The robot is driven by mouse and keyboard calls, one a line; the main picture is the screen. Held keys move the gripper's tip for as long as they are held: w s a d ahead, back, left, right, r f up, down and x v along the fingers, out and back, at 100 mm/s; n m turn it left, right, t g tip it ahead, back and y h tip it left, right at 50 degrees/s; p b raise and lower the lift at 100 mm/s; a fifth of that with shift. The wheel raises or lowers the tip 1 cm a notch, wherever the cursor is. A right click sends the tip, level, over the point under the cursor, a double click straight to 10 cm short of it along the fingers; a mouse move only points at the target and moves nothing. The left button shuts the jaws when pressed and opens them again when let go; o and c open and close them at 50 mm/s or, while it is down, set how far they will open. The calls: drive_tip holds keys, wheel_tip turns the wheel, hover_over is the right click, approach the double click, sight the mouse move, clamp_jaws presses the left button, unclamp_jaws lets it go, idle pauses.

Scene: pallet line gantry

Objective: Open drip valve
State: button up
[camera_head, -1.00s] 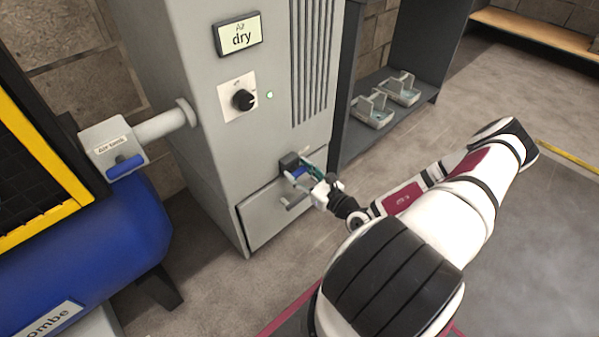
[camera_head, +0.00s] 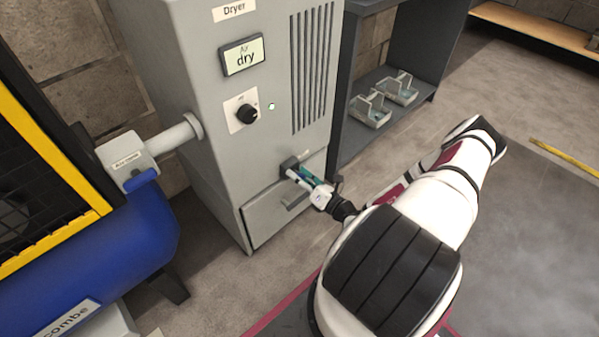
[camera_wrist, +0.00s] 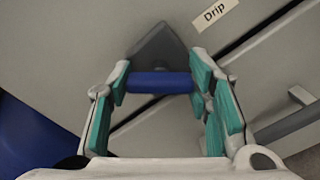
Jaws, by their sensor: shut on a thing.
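The drip valve is a dark grey block (camera_wrist: 158,50) with a blue handle (camera_wrist: 160,82), beside a "Drip" label (camera_wrist: 215,13) in the wrist view. In the head view the valve block (camera_head: 288,165) sits on the front of the dryer (camera_head: 210,100), above its drawer. My gripper (camera_wrist: 162,88) has its teal-padded fingers on either side of the blue handle, shut on it near its two ends. The gripper also shows in the head view (camera_head: 302,176), where it covers much of the handle. The handle lies level across the wrist picture.
The drawer (camera_head: 270,215) with its bar handle (camera_wrist: 288,122) is just below the valve. A dark shelf (camera_head: 385,140) with trays is at the right. Open floor (camera_head: 545,190) lies at the right.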

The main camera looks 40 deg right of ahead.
drive_tip(key=m+p, duration=0.1)
drive_tip(key=m, duration=0.3)
drive_tip(key=shift+m, duration=2.9)
drive_tip(key=o, duration=1.2)
drive_tip(key=shift+c, duration=0.2)
drive_tip(key=s, duration=1.2)
drive_tip(key=shift+d, duration=0.2)
